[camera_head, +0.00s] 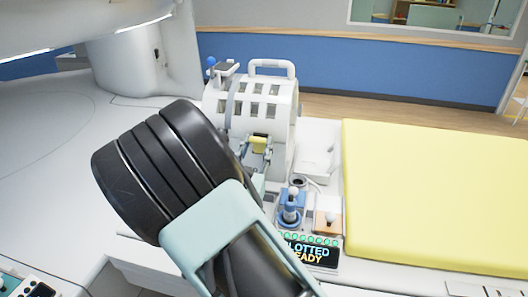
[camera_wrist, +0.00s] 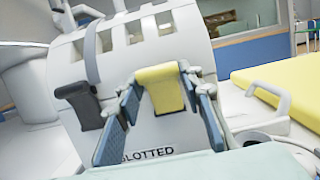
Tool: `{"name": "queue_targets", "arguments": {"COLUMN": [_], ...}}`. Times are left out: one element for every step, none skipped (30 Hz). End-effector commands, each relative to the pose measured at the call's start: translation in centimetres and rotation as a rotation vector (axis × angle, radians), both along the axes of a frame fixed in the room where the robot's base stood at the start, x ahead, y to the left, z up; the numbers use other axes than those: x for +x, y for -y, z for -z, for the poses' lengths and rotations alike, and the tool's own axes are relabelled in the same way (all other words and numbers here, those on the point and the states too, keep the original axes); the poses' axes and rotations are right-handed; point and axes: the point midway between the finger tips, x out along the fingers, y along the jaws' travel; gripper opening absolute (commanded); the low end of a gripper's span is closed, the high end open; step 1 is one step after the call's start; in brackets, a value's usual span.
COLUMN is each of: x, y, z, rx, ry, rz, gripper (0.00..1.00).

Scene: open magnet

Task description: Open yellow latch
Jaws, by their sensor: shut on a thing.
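The yellow latch (camera_wrist: 160,88) is on the front of a white slotted cylindrical housing (camera_wrist: 65,105), above the printed word "SLOTTED". My gripper (camera_wrist: 161,92) has its two blue-grey fingers on either side of the latch and is shut on it. In the head view, the latch (camera_head: 259,143) shows as a small yellow patch between the fingertips, and the housing (camera_head: 275,97) stands behind it. My arm's dark links hide the area to the left of the gripper in that view.
A grey latch (camera_wrist: 80,100) sits left of the yellow one. In the head view, a blue joystick (camera_head: 290,211), an orange-based control (camera_head: 328,220) and a text display (camera_head: 312,252) stand right of my arm. A yellow padded bed (camera_head: 435,195) fills the right side.

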Motion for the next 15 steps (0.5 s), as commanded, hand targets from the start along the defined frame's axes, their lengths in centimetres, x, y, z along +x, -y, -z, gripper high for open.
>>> {"name": "queue_targets", "arguments": {"x": [-0.09,-0.17,-0.28,-0.35,-0.43,-0.52,-0.57,-0.64,-0.72,-0.77,-0.82,-0.86,-0.88,-0.9,-0.92], "y": [0.17,0.18,0.18,0.17,0.16,0.15,0.13,0.11,0.1,0.08,0.07,0.05,0.05,0.03,0.03], "z": [0.78,0.86,0.92,0.97,1.0,1.04,1.07,1.04,1.01,1.0,0.96,0.91,0.88,0.86,0.81], "rx": [-0.004,-0.006,-0.011,-0.014,-0.018,-0.022,-0.024,-0.026,-0.029,-0.03,-0.031,-0.032,-0.033,-0.034,-0.034], "ry": [0.032,0.049,0.072,0.089,0.106,0.126,0.139,0.152,0.166,0.175,0.181,0.188,0.192,0.194,0.195], "rz": [0.004,0.004,0.004,0.005,0.005,0.005,0.005,0.005,0.005,0.004,0.004,0.004,0.003,0.003,0.003], "gripper": [0.0,0.0,0.0,0.0,0.0,0.0,0.0,0.0,0.0,0.0,0.0,0.0,0.0,0.0,0.0]}}
